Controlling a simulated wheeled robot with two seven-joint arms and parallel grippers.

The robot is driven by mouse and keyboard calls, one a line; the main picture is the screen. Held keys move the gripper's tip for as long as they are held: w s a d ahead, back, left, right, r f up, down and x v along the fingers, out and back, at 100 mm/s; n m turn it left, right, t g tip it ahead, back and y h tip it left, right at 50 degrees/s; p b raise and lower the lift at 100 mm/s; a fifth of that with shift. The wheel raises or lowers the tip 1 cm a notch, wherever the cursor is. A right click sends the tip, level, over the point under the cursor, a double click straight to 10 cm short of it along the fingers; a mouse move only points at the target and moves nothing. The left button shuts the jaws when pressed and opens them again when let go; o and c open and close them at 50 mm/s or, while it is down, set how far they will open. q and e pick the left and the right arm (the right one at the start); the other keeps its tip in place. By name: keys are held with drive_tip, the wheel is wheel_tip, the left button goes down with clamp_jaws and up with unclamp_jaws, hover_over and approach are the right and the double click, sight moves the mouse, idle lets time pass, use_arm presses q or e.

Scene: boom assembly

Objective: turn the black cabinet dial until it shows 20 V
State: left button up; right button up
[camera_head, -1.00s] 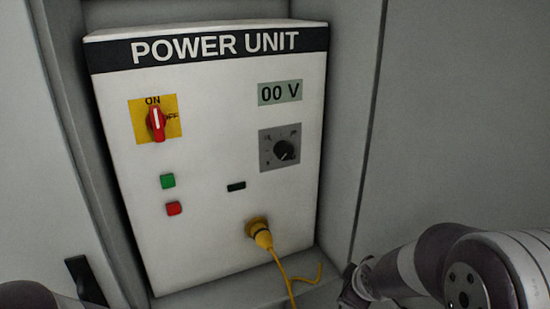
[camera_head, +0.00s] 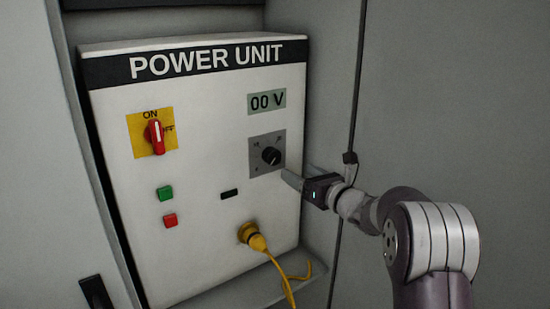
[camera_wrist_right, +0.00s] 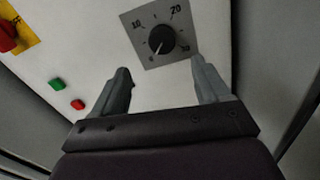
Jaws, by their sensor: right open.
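The black dial (camera_head: 271,156) sits on a grey square plate on the white power unit (camera_head: 200,200). The display (camera_head: 267,101) above it reads 00 V. In the right wrist view the dial (camera_wrist_right: 162,39) shows a white pointer aimed toward the lower left of its scale, away from the marks 10 and 20. My right gripper (camera_head: 288,178) is just to the lower right of the dial. In the right wrist view my right gripper (camera_wrist_right: 160,76) is open and empty, its fingers apart, with the dial beyond the tips. My left gripper is not in view.
A red switch (camera_head: 154,137) on a yellow plate points to ON. Green (camera_head: 165,193) and red (camera_head: 170,220) buttons are at the lower left. A yellow plug (camera_head: 252,237) with a cable sticks out below the dial. Cabinet walls flank the unit.

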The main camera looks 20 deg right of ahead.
sight(275, 158)
drive_tip(key=p+x, duration=0.4)
drive_tip(key=x, duration=0.5)
drive_tip(key=shift+w+r, duration=0.1)
drive_tip(key=shift+w, duration=0.55)
drive_tip(key=c, duration=1)
